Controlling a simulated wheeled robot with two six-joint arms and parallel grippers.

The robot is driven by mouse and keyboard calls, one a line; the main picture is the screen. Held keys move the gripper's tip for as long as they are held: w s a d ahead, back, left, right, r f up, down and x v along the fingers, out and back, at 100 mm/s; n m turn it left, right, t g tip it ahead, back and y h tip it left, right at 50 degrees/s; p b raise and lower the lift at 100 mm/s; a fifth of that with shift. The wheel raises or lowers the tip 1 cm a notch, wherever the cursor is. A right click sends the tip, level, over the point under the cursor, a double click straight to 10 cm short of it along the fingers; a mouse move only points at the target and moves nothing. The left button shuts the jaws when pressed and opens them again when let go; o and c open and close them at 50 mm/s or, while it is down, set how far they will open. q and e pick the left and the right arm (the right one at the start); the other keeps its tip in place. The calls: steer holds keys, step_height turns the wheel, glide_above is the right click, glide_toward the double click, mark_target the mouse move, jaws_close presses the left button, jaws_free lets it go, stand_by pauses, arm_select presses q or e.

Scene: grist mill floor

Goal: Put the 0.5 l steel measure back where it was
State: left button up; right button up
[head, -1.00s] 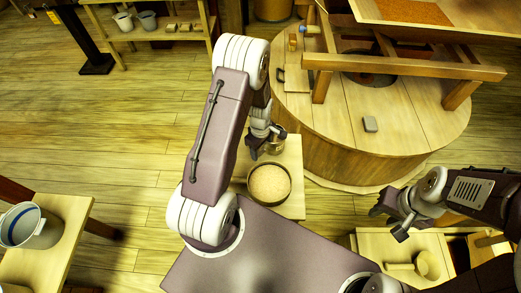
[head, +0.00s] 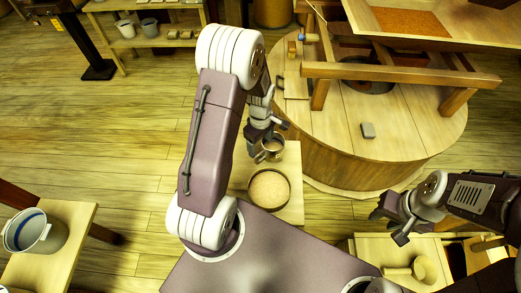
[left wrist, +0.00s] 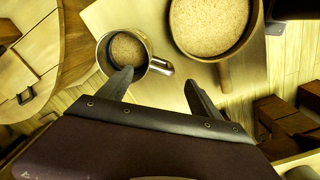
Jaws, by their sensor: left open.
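A round sieve or tub (head: 269,189) of meal stands close in front of the measure. A pail (head: 34,232) stands on a bench at left. A wooden scoop (head: 422,268) lies at lower right.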

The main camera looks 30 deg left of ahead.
arm_select(q)
steer(key=shift+r, duration=1.45)
steer(key=s+d+r+m, duration=0.3)
steer(key=s+m, duration=0.2)
steer(key=m, duration=0.2)
steer(key=s+d+r+m+t, duration=0.1)
steer(key=s+d+r+m, duration=0.2)
steer(key=s+m, duration=0.3)
steer(key=shift+d+r+m, duration=0.3)
steer(key=shift+r+m, duration=0.15)
steer(key=shift+m, duration=0.65)
